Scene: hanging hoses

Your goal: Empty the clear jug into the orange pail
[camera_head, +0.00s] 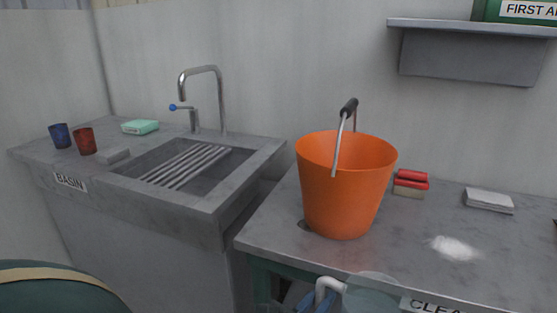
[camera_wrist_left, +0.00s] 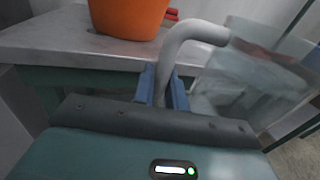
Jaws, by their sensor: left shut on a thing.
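The orange pail (camera_head: 345,190) stands upright on the grey bench, its handle raised above the rim; its lower wall shows in the left wrist view (camera_wrist_left: 128,18). The inside bottom of the pail is hidden. My left gripper (camera_head: 303,303) has blue fingers, also in the left wrist view (camera_wrist_left: 163,88), shut on the pale handle of the clear jug (camera_head: 375,290). The jug is in front of the bench edge, below and right of the pail, partly cut off by the frame. In the left wrist view the see-through jug (camera_wrist_left: 245,85) is to the right; its contents are unclear.
The grey bench (camera_head: 420,270) also holds red-and-tan blocks (camera_head: 410,184), a grey block (camera_head: 489,201) and a white powdery patch (camera_head: 455,248). A basin with a tap (camera_head: 222,100) is left, with blue and red cups (camera_head: 84,141). A shelf (camera_head: 470,28) hangs at upper right.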

